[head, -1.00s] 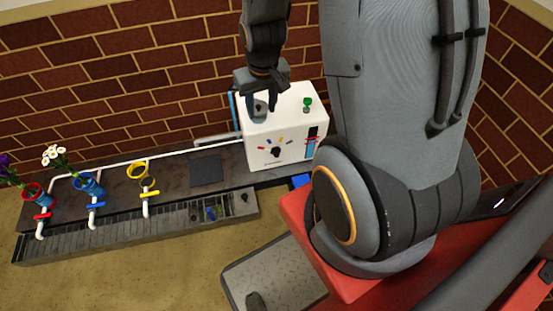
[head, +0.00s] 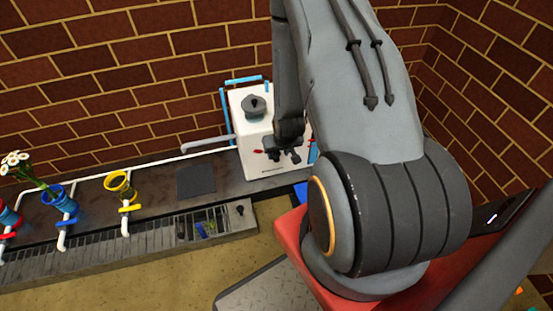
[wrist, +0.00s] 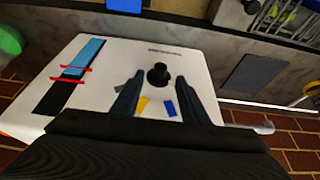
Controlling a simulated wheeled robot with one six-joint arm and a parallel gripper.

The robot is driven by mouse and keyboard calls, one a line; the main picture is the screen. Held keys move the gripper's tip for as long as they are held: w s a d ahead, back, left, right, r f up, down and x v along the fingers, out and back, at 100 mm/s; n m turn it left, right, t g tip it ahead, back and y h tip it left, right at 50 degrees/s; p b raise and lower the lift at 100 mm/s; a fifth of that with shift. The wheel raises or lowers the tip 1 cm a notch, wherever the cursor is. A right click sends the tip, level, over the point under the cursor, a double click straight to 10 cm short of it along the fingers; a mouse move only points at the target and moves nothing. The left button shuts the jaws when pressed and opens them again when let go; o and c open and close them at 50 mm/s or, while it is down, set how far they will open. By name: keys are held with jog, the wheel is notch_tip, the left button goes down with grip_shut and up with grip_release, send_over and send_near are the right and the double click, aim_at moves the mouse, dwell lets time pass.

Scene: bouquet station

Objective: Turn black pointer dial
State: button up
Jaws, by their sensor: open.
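The black pointer dial (wrist: 158,75) is a short round knob on the front face of a white box (head: 256,168). In the wrist view, blue (wrist: 169,108) and yellow (wrist: 142,106) marks show beside it. My gripper (wrist: 160,80) is open, with one finger on each side of the dial in that picture. A gap shows between dial and fingers; whether the fingers reach its depth I cannot tell. In the head view my gripper (head: 287,152) is in front of the box face and hides the dial.
A blue and black gauge strip with red clips (wrist: 72,72) is on the box face. A dark grey knob (head: 254,105) sits on top of the box. To the left are a dark square pad (head: 196,181) and coloured cups with valves on white pipes (head: 118,184).

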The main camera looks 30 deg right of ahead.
aim_at(277, 158)
jog(key=shift+b+x, duration=0.6)
jog(key=shift+x, duration=2.15)
grip_shut()
